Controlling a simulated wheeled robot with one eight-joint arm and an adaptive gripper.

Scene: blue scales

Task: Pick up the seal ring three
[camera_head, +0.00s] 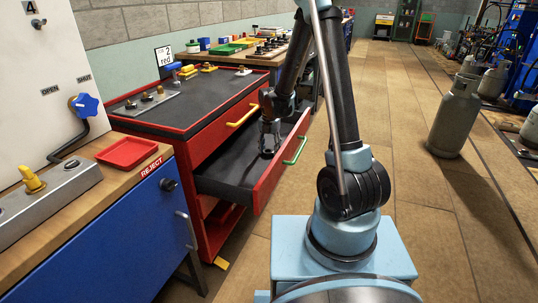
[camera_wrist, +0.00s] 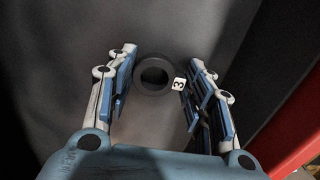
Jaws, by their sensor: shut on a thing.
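Seal ring three (camera_wrist: 141,86) is a dark round ring with a white tag (camera_wrist: 179,84) marked 3. In the wrist view it sits between the tips of my gripper (camera_wrist: 158,84), with the tag toward the right finger. My gripper (camera_head: 269,148) is shut on the ring, down inside the open lower drawer (camera_head: 223,181) of the red cabinet. In the head view the ring is too small and hidden by the gripper to make out. Whether it touches the drawer floor I cannot tell.
The red cabinet (camera_head: 207,108) carries several fittings on its dark top. A yellow handle (camera_head: 243,115) and the drawer's green handle (camera_head: 295,150) stick out at the front. A red reject tray (camera_head: 127,152) lies on the left bench. Gas cylinders (camera_head: 455,118) stand right; the floor between is clear.

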